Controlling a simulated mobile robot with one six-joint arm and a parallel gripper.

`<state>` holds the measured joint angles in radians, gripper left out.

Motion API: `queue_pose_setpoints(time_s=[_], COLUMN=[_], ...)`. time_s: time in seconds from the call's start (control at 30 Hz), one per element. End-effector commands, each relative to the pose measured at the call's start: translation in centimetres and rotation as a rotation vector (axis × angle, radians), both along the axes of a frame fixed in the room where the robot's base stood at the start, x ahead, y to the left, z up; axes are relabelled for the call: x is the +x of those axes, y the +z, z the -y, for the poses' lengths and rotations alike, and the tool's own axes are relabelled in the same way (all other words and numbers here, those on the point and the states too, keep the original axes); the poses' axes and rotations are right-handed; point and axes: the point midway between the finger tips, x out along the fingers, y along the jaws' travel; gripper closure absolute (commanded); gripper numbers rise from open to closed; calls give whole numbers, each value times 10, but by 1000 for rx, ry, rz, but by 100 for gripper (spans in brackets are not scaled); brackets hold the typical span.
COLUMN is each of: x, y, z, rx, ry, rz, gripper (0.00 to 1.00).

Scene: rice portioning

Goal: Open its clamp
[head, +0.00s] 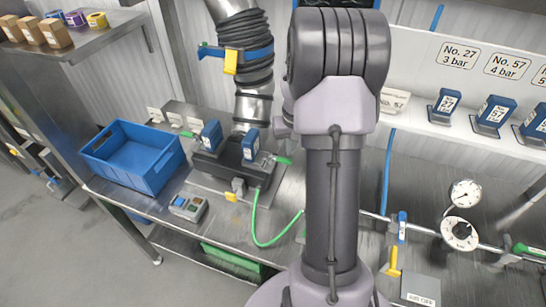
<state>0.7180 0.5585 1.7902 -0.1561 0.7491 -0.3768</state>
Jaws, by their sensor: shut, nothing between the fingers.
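A blue band (251,54) wraps the ribbed dark sleeve on a metal pipe (252,105) at the upper middle. It looks like a clamp, with a yellow tag (230,62) on its front and a small green end on its left. Whether the band is fastened or loose is too small to tell. Below the pipe, a dark machine block (222,170) on the bench carries two blue numbered cartridges, one on each side, and green levers. My grey arm fills the middle of the head view, right of the pipe. My gripper does not show.
A blue crate (132,152) stands left on the steel bench, with a small control box (188,208) beside it. A green hose (257,228) loops across the bench front. Gauges (460,234) and pipes stand right. Blue cartridges (490,115) line a shelf.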

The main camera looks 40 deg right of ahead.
Motion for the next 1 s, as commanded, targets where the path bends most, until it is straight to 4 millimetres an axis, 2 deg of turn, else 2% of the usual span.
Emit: queue_pose_setpoints(time_s=[0.23,0.6,0.9,1.0], x=[-8,-10,-19,-19], y=[-1,0,-1,-1], z=[-16,-20,-39,-39], rx=[0,1,0,0], ry=[1,0,1,1], rz=[0,-1,-1,-1], gripper=[100,100,100,100])
